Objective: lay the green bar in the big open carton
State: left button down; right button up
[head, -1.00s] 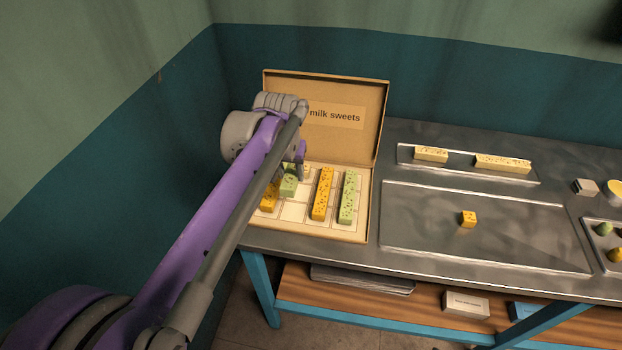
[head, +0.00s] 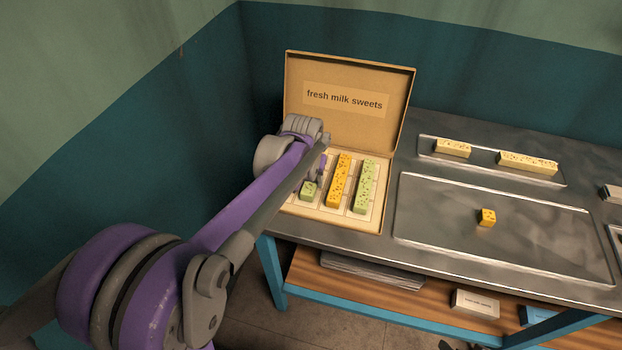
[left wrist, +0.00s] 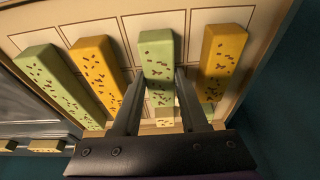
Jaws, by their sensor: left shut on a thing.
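The big open carton (head: 382,214) stands on the left of the steel table, its lid upright and marked "fresh milk sweets". My left gripper (left wrist: 156,82) is shut on a green bar (left wrist: 157,48), low in the carton in a column between two orange bars. The near end of this green bar (head: 308,190) shows in the head view, left of an orange bar (head: 339,181). I cannot tell whether it touches the carton floor. Another green bar (head: 364,187) lies at the right. The second orange bar (left wrist: 223,60) is hidden by my arm in the head view. My right gripper is not in view.
A large steel tray (head: 420,222) with a small orange cube (head: 487,217) lies right of the carton. Behind it a narrow tray (head: 481,164) holds two pale bars. A wooden shelf (head: 400,290) is below. The wall stands close on the left.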

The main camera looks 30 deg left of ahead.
pick_arm(q)
jog(key=shift+f, duration=0.15)
jog(key=shift+c, duration=2.2)
grip_release()
jog(key=shift+r, duration=0.2)
